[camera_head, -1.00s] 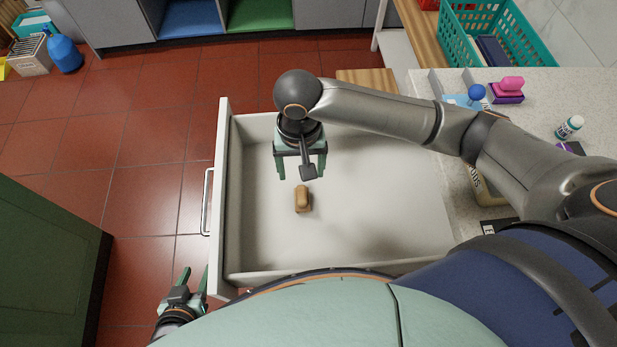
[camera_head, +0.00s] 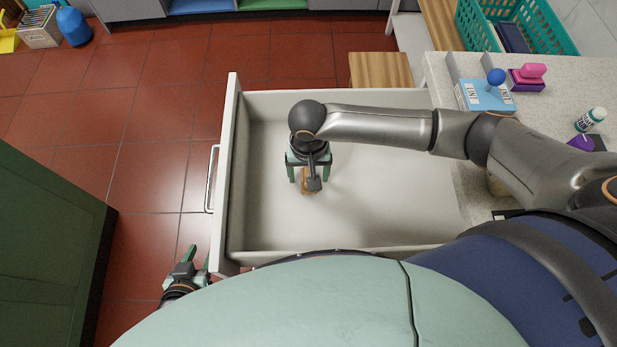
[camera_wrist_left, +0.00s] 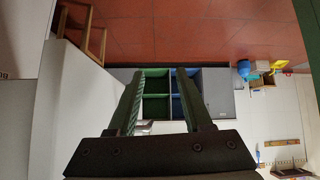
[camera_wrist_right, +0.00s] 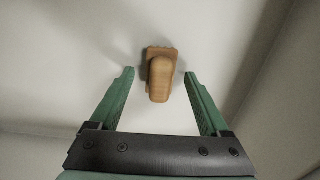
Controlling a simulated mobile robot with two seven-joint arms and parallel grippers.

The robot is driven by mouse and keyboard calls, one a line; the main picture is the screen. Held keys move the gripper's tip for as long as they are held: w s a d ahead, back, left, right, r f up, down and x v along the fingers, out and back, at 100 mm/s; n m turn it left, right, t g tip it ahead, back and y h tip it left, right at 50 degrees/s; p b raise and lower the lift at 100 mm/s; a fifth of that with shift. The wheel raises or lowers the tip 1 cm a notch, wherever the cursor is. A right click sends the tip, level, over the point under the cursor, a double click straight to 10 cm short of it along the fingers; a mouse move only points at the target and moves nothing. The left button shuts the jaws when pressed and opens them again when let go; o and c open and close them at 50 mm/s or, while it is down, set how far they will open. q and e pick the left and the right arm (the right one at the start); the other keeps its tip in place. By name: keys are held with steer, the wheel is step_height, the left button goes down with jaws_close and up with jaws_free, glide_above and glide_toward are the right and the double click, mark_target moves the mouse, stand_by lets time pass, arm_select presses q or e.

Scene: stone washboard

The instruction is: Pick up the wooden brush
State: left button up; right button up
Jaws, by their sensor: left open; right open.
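The wooden brush (camera_head: 306,186) is a small brown block with a rounded grip, lying on the floor of the open white drawer (camera_head: 390,205). In the head view my right gripper (camera_head: 308,180) is over it and hides part of it. In the right wrist view the brush (camera_wrist_right: 160,75) shows whole, its near part between the open fingertips, with a gap on both sides. My left gripper (camera_head: 198,257) is open and empty outside the drawer, near its front left corner.
The drawer walls surround the brush; the rest of its floor is bare. A pale counter (camera_head: 440,95) at the right holds a blue box (camera_head: 484,97), a pink-handled item (camera_head: 530,72) and bottles. A teal basket (camera_head: 515,25) stands behind. A green cabinet (camera_head: 45,240) is at the left.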

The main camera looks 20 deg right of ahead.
steer(key=shift+f, duration=0.35)
steer(key=shift+c, duration=0.2)
jaws_close()
